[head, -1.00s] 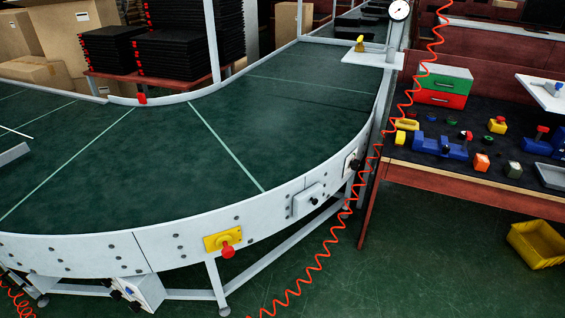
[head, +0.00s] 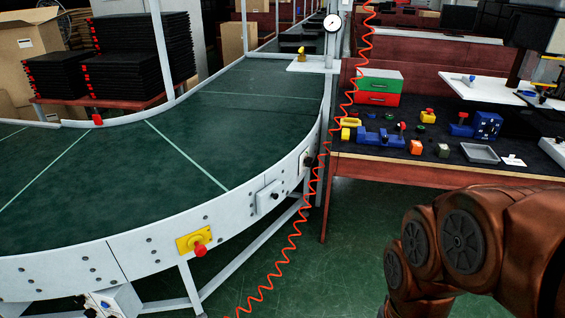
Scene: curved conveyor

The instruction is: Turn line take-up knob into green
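The side wall of the curved conveyor (head: 142,252) carries a pale grey box (head: 268,198) with a small dark knob. Further along the wall is another dark knob (head: 308,160). I cannot tell which of these is the line take-up knob, and no label is readable. A round white-faced gauge (head: 332,22) stands on a post at the conveyor's far right side; its needle and any green zone are too small to read. My copper-coloured arm fills the lower right, to the right of these knobs. My gripper is outside the picture.
A yellow plate with a red button (head: 200,249) juts from the conveyor wall. A coiled red hose (head: 292,235) hangs before the workbench (head: 345,170), which holds several small parts. Green floor (head: 335,270) is open between conveyor and arm.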

